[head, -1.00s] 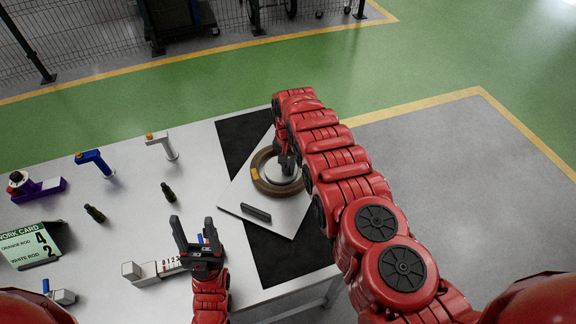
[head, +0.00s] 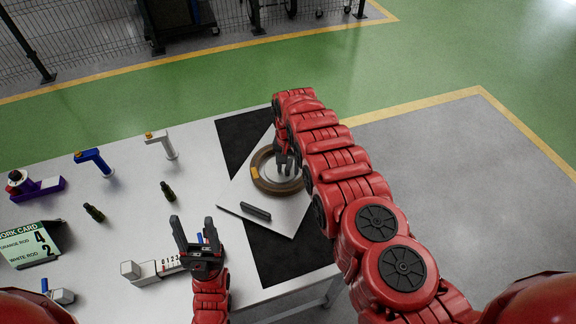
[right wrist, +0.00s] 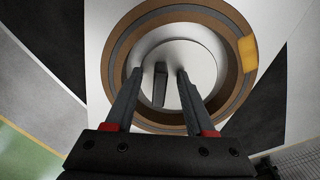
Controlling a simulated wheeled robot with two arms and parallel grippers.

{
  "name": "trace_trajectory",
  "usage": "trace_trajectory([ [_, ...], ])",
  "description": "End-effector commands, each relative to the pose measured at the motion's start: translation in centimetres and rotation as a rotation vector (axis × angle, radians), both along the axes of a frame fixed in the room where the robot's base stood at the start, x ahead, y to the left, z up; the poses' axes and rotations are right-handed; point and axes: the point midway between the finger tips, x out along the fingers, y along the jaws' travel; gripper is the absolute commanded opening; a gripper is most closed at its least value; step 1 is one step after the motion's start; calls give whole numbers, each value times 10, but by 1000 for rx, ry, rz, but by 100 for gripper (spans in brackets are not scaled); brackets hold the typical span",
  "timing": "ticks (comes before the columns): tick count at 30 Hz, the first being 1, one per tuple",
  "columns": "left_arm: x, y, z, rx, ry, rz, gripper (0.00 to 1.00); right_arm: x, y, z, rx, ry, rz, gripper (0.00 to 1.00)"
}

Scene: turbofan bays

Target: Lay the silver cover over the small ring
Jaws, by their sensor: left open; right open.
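The silver cover (head: 272,168) is a round disc lying inside the brown ring (head: 258,184), which has a yellow patch on its side. In the right wrist view the silver cover (right wrist: 202,62) looks level and the brown ring (right wrist: 112,68) surrounds it. A dark upright handle (right wrist: 160,84) stands on the cover. My right gripper (right wrist: 160,72) is open, with one finger on each side of the handle and gaps showing. It also shows over the cover in the head view (head: 285,172). My left gripper (head: 195,228) is open and empty over the near part of the table.
The ring sits on a pale square plate (head: 234,197) with a dark bar (head: 256,211) near its front corner. A black mat (head: 237,135) lies under the plate. Dark bottles, a blue holder (head: 95,161), a white holder (head: 161,144) and a work card (head: 28,245) stand to the left.

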Motion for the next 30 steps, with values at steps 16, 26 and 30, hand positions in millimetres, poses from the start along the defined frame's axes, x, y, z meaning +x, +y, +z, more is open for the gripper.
trace_trajectory([
  [16, 0, 0, 52, 0, 0, 0, 59, 1, 0, 109, 2, -2, 0, 54],
  [26, 0, 0, 50, 0, 0, 0, 59, 2, 0, 165, 0, -3, 0, 54],
  [30, 0, 0, 50, 0, 0, 0, 59, 1, 0, 173, 0, -2, 0, 54],
])
